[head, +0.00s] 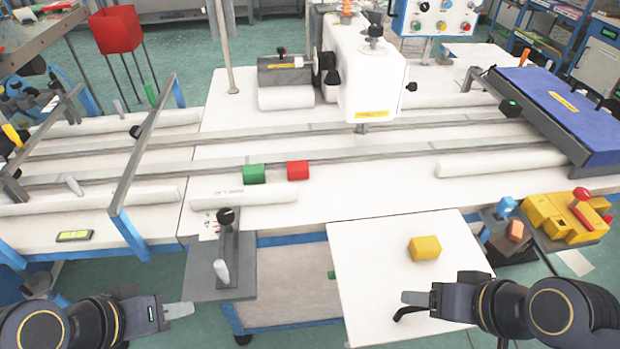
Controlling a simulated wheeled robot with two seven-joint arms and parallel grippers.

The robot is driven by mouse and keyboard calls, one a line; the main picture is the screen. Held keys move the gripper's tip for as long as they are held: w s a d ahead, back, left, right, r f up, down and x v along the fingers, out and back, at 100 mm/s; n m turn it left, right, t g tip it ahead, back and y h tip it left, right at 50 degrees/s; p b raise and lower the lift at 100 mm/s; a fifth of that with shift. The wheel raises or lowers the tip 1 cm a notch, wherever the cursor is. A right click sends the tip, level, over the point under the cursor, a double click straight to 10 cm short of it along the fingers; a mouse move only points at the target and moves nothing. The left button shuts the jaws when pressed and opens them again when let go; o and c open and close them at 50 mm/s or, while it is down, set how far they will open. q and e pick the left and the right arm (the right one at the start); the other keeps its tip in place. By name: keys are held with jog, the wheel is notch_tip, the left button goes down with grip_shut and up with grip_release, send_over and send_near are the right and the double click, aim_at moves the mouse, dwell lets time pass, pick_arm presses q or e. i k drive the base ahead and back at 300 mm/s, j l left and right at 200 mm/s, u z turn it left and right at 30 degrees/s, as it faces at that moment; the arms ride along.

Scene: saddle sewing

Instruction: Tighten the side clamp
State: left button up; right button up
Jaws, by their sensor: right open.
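A clamp-like fixture at the table's front edge has a dark grey plate (200,275), an upright grey bar, a black knob (226,216) and a pale handle (221,271). I cannot tell for sure that it is the side clamp. My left gripper (186,311) is low at the left, below and left of the plate, apart from the handle. I see it edge-on and its finger gap is hidden. My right gripper (406,302) is open over the white board (365,260), below the yellow block (424,248) and not touching it. A dark curved piece shows just under its fingertips.
A green block (254,174) and a red block (298,171) sit by the long metal rails. The white sewing machine (370,75) stands behind them. A blue-edged frame (140,160) rises at the left. A yellow control box (560,215) is at the right.

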aim_at(226, 216)
jog(key=i+j+z, duration=0.2)
jog(key=j, duration=0.45)
jog(key=j+z, duration=0.25)
jog(key=j, duration=0.4)
